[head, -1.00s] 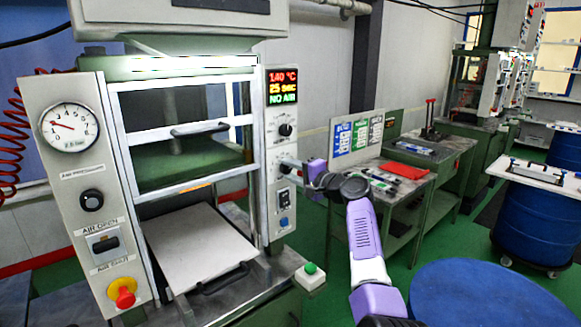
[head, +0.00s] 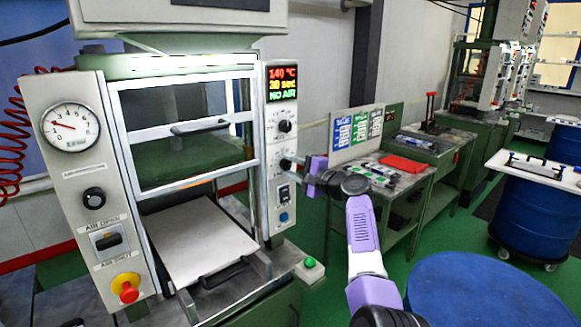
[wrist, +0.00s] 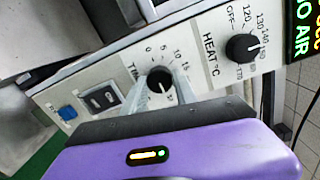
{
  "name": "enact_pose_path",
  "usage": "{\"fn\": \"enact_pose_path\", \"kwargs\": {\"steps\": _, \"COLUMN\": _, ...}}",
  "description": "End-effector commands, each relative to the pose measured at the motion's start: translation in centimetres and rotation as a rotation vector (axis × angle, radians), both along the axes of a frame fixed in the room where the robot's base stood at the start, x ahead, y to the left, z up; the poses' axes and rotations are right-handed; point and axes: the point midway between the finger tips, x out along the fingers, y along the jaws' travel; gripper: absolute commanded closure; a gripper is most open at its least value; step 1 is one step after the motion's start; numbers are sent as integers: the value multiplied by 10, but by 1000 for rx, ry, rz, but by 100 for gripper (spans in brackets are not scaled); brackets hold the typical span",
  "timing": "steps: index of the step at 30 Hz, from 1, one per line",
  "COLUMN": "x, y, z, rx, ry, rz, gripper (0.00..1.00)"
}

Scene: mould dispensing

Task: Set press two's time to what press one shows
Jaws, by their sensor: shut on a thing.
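The near press (head: 186,188) has a display (head: 283,84) that reads 140 °C, 30 sec and NO AIR. Its right panel carries the HEAT knob (head: 285,126) and, below it, the black TIME knob (head: 286,163). My gripper (head: 297,162) reaches the TIME knob from the right. In the wrist view my gripper (wrist: 160,92) is shut on the TIME knob (wrist: 160,80), with a finger on each side. The HEAT knob (wrist: 241,47) is free beside it. No press number is legible on this press. Other presses (head: 480,65) stand at the back right, their displays too small to read.
A switch (head: 284,193) and a blue button (head: 284,217) sit below the TIME knob. A green button (head: 310,262) is at the press's front right. A bench with charts (head: 356,130) stands behind my arm. A blue drum (head: 465,290) is at the lower right.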

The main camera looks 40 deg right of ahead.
Motion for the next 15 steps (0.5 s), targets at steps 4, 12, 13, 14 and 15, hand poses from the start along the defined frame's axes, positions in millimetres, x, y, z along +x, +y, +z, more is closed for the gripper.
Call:
{"fn": "enact_pose_path", "kwargs": {"steps": 4, "x": 0, "y": -1, "z": -2, "rx": 4, "ry": 2, "rz": -1, "gripper": 54}}
{"fn": "enact_pose_path", "kwargs": {"steps": 12, "x": 0, "y": 0, "z": -1, "rx": 1, "ry": 1, "rz": -1, "gripper": 44}}
{"fn": "enact_pose_path", "kwargs": {"steps": 13, "x": 0, "y": 0, "z": -1, "rx": 1, "ry": 1, "rz": -1, "gripper": 44}}
{"fn": "enact_pose_path", "kwargs": {"steps": 14, "x": 0, "y": 0, "z": -1, "rx": 1, "ry": 1, "rz": -1, "gripper": 44}}
{"fn": "enact_pose_path", "kwargs": {"steps": 15, "x": -1, "y": 0, "z": -1, "rx": 1, "ry": 0, "rz": -1, "gripper": 44}}
